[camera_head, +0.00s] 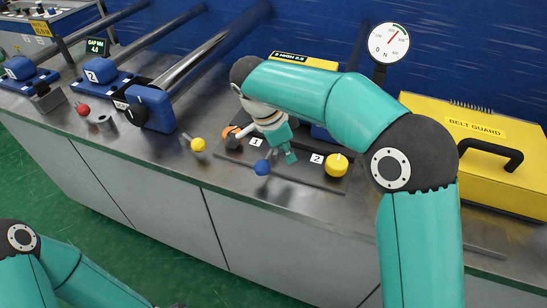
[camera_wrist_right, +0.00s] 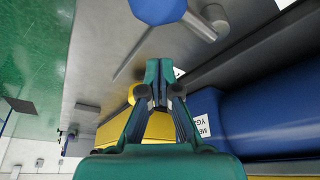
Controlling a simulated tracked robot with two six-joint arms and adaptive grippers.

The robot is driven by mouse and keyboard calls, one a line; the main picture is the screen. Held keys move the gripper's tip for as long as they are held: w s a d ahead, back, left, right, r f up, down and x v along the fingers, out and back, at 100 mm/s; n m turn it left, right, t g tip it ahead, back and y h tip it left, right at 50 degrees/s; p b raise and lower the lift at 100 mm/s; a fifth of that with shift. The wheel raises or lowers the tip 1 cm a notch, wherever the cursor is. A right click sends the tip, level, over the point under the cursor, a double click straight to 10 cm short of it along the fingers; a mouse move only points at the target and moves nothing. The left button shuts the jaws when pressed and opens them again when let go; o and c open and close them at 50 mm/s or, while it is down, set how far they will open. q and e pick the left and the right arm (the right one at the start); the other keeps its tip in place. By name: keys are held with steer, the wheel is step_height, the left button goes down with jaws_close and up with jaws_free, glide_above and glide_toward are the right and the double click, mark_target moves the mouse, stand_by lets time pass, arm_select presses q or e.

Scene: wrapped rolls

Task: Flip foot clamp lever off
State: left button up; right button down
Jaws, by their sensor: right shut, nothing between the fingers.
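Several ball-tipped levers show on the steel bench in the head view: a blue-ball lever (camera_head: 262,167), a yellow-ball lever (camera_head: 197,144) and a red-ball lever (camera_head: 84,109). No readable label tells which is the foot clamp lever. My right gripper (camera_head: 290,157) points down, shut and empty, just right of the blue ball and apart from it. In the right wrist view the closed fingertips (camera_wrist_right: 160,74) sit below the blue ball (camera_wrist_right: 157,9), whose rod runs right to a grey hub (camera_wrist_right: 213,17).
A yellow knob (camera_head: 336,165) beside label 2 stands right of my right gripper. An orange part (camera_head: 233,132) sits near label 1. A yellow belt guard (camera_head: 480,150) and a round gauge (camera_head: 389,43) are farther right. The bench front is mostly clear.

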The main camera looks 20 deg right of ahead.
steer(key=p+v, duration=0.1)
steer(key=v, duration=0.9)
steer(key=shift+p, duration=0.35)
